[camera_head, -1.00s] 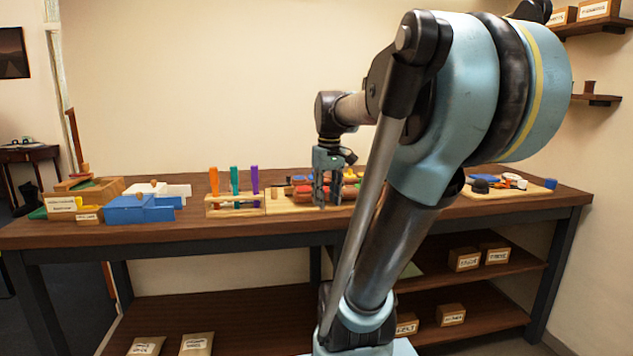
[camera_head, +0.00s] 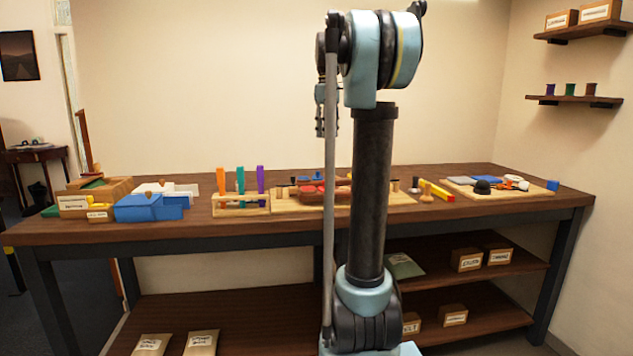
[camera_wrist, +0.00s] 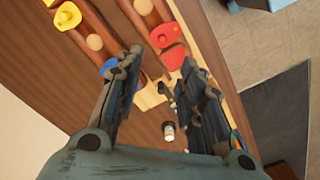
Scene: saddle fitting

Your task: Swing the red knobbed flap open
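In the wrist view, a red piece with a small knob (camera_wrist: 165,35) lies on a brown wooden block, with a second red piece (camera_wrist: 174,57) just beside it. Several red shapes also show on the pale board (camera_head: 285,203) in the head view, partly behind my arm; which one is the flap I cannot tell there. My gripper (camera_wrist: 157,78) is open, with nothing between its fingers. In the head view my gripper (camera_head: 326,132) hangs well above the bench, apart from everything. Its fingers hide part of the board in the wrist view.
A wooden rack (camera_head: 226,210) with orange, teal and purple handles stands left of the board. Blue boxes (camera_head: 145,208) are farther left. A tray (camera_head: 510,193) with loose items lies at the right. A yellow knobbed piece (camera_wrist: 67,15) shows in the wrist view.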

